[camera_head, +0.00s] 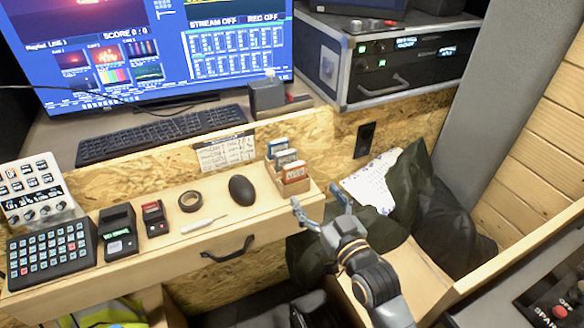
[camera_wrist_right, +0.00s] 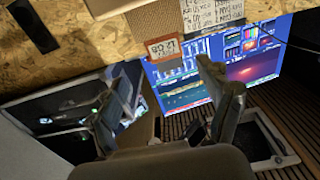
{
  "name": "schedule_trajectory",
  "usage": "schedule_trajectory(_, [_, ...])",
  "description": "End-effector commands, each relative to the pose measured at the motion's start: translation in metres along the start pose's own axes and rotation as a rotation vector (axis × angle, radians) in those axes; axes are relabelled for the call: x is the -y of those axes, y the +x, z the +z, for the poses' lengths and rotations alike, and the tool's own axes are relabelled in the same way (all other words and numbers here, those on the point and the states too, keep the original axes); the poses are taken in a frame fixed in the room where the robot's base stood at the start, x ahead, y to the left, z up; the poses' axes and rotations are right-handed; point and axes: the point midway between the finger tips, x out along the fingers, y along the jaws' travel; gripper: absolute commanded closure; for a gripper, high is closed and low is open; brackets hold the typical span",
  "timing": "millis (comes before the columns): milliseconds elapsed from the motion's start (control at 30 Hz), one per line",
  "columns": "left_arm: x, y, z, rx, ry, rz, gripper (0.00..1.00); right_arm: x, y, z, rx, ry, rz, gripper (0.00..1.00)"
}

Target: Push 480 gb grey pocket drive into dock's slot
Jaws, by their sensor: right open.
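My right gripper (camera_head: 318,202) is open and empty in front of the shelf's right end; its spread fingers also show in the right wrist view (camera_wrist_right: 158,98). Just beyond it, a small wooden rack (camera_head: 271,170) holds several upright labelled drives. A greyish one (camera_head: 287,157) stands in the middle, behind an orange-labelled one (camera_head: 295,173); its size label is unreadable. The orange label also shows in the right wrist view (camera_wrist_right: 163,47). A black box with a green light (camera_head: 118,235) on the left of the shelf may be the dock; I cannot make out its slot. My left gripper is not in view.
On the shelf are a mouse (camera_head: 242,190), a tape roll (camera_head: 190,201), a white-handled screwdriver (camera_head: 204,224), a small black-and-red device (camera_head: 154,218) and a button pad (camera_head: 50,255). A keyboard (camera_head: 165,134) lies behind. Dark bags (camera_head: 435,205) sit right of my gripper.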

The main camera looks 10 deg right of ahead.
Motion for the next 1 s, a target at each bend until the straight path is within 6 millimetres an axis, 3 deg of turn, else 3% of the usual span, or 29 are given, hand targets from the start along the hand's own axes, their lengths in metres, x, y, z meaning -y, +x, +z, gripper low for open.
schedule_trajectory(400, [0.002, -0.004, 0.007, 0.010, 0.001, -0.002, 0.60, 0.001, 0.072, -0.003, -0.005, 0.001, 0.000, 0.21])
schedule_trajectory(667, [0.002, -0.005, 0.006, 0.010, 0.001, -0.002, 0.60, 0.003, 0.093, -0.003, -0.004, 0.001, -0.001, 0.21])
schedule_trajectory(1000, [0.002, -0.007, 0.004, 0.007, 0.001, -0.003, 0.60, 0.006, 0.134, -0.002, -0.003, 0.000, 0.001, 0.21])
